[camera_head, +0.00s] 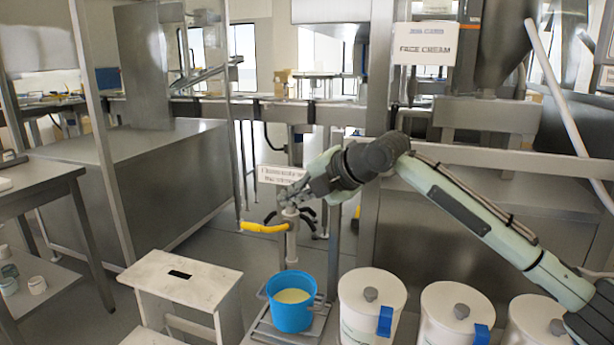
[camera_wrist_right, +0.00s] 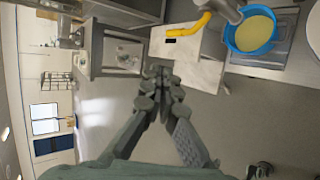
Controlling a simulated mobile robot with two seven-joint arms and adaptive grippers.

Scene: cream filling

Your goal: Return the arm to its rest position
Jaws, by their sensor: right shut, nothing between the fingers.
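My right arm reaches in from the right in the head view. My right gripper (camera_head: 288,198) is in front of the filling pipe (camera_head: 292,245) and partly hides its top. In the right wrist view the fingers of my right gripper (camera_wrist_right: 160,80) are shut together with nothing between them. A yellow handle (camera_head: 262,227) sticks out to the left of the pipe; it also shows in the wrist view (camera_wrist_right: 203,20), apart from the fingers. A blue bucket (camera_head: 291,315) with cream (camera_head: 292,296) in it stands under the pipe. My left gripper is not in view.
Several white lidded tubs (camera_head: 372,298) stand at the lower right. A white step stool (camera_head: 190,283) stands left of the bucket. A steel table (camera_head: 35,185) is at the far left. A steel frame with a face cream sign (camera_head: 424,44) is behind my arm.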

